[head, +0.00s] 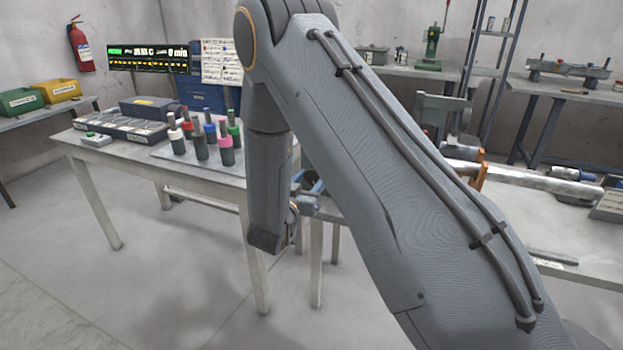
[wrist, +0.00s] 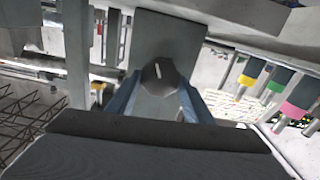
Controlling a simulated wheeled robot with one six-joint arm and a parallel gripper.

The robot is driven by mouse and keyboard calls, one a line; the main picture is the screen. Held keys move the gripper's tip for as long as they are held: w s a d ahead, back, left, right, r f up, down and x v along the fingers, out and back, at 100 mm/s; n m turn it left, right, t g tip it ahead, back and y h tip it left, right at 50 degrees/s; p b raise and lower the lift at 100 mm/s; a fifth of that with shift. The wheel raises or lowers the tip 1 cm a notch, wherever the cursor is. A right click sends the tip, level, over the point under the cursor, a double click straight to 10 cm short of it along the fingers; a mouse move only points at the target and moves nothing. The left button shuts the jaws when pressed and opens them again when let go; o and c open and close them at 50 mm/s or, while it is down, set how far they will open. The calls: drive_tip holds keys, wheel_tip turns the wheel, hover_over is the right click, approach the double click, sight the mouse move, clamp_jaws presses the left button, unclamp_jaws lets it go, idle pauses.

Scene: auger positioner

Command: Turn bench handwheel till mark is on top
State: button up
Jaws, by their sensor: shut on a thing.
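In the wrist view, my gripper (wrist: 158,88) has its two blue fingers on either side of a small dark round handwheel (wrist: 165,80). The gripper is shut on it. A short white mark (wrist: 158,71) shows on its face, nearly upright in the picture and slightly tilted. A flat grey plate (wrist: 165,35) lies behind the wheel. In the head view, the blue fingers of my gripper (head: 311,186) show small at the bench edge beside my forearm. The wheel and its mark are hidden there by my arm.
A bench (head: 100,152) at left holds several colour-capped bottles (head: 226,152) and a dark case. These bottles hang inverted at right in the wrist view (wrist: 303,92). Another bench (head: 540,225) at right carries a long metal shaft (head: 535,181). Floor between is clear.

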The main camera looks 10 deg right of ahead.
drive_tip(key=n+p, duration=0.1)
drive_tip(key=n, duration=0.2)
drive_tip(key=n+p, duration=0.1)
drive_tip(key=n, duration=0.2)
drive_tip(key=shift+w+a+n, duration=0.1)
drive_tip(key=shift+a+n, duration=0.1)
drive_tip(key=shift+n, duration=0.2)
drive_tip(key=n+p, duration=0.2)
drive_tip(key=n, duration=0.4)
drive_tip(key=shift+w+a+f, duration=0.1)
drive_tip(key=shift+f, duration=0.05)
drive_tip(key=shift+n, duration=0.4)
drive_tip(key=o, duration=1)
drive_tip(key=b+v, duration=0.1)
drive_tip(key=v, duration=0.7)
drive_tip(key=shift+w, duration=0.15)
